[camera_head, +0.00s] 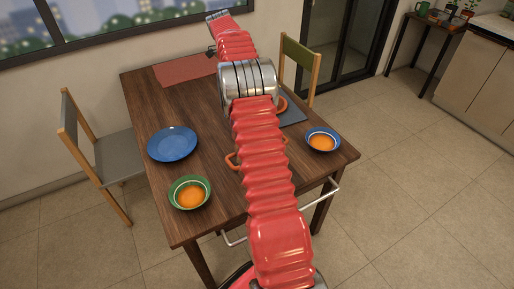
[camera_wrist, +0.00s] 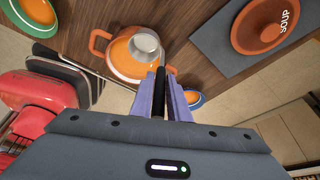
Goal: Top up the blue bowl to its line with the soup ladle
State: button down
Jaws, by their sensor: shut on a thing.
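The blue bowl (camera_head: 322,139) stands near the table's right edge with orange soup in it and a pale band inside. A sliver of its rim shows beside my fingers in the wrist view (camera_wrist: 196,99). My gripper (camera_wrist: 166,92) is shut on the dark handle of the soup ladle (camera_wrist: 146,44). The ladle's silver head is over the orange pot (camera_wrist: 99,42), which holds orange soup. I cannot tell whether the head touches the soup or holds any. In the head view my arm hides most of the pot, the ladle and my gripper.
The green bowl (camera_head: 190,194) with soup and a blue plate (camera_head: 172,144) stand on the left of the table (camera_head: 211,122). The orange SOUP lid (camera_wrist: 264,25) lies on a grey mat (camera_wrist: 214,47). Chairs stand at left (camera_head: 118,156) and behind (camera_head: 299,66).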

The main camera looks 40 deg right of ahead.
jog(key=shift+w, duration=0.35)
jog(key=shift+r, duration=0.1)
dwell(0.3)
